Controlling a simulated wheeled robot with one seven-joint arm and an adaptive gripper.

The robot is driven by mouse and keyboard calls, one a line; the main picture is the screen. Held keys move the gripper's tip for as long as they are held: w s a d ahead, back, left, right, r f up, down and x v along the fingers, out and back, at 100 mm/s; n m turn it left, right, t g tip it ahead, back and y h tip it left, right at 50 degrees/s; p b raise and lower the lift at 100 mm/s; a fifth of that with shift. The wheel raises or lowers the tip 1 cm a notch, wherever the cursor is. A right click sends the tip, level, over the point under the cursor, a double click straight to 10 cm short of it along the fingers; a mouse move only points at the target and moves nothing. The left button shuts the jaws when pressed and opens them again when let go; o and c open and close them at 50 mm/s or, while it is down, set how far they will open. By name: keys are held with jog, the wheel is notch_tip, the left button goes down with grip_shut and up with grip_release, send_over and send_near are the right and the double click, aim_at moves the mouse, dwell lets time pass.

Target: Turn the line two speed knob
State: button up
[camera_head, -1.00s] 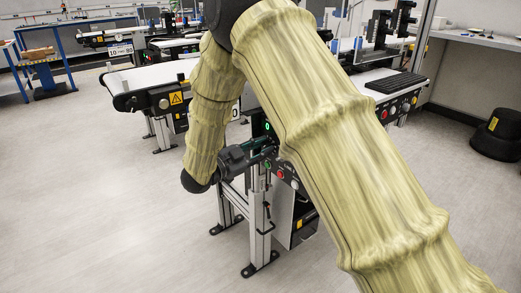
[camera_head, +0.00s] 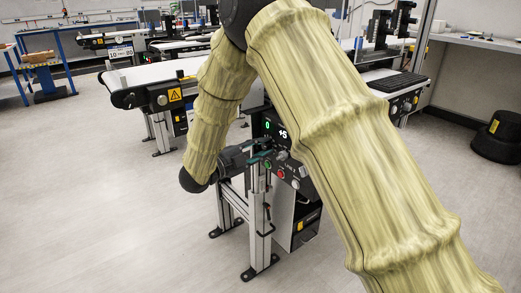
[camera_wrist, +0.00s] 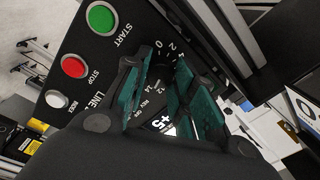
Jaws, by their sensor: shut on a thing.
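The control panel (camera_head: 304,187) is on the near conveyor's front, partly behind my arm. In the wrist view it has a green START button (camera_wrist: 100,18), a red STOP button (camera_wrist: 74,66) and a white button (camera_wrist: 57,99). A numbered dial scale (camera_wrist: 164,56) and the word LINE show beside my fingers; the line number is hidden there. My gripper (camera_head: 270,149), with teal finger pads, is at the panel from the left. In the wrist view my gripper (camera_wrist: 160,97) is shut on the speed knob, which the fingers mostly hide. A display (camera_head: 283,133) reads +5.
The conveyor (camera_head: 140,78) with a yellow warning label extends left behind my arm. A metal leg (camera_head: 259,225) stands below the panel. A black bin-like object (camera_head: 495,135) is at the right. The floor at the left is clear.

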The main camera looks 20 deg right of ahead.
jog(key=shift+s+f, duration=0.1)
jog(key=o, duration=1.1)
jog(key=shift+c, duration=0.2)
jog(key=v, duration=1.2)
jog(key=shift+d, duration=0.1)
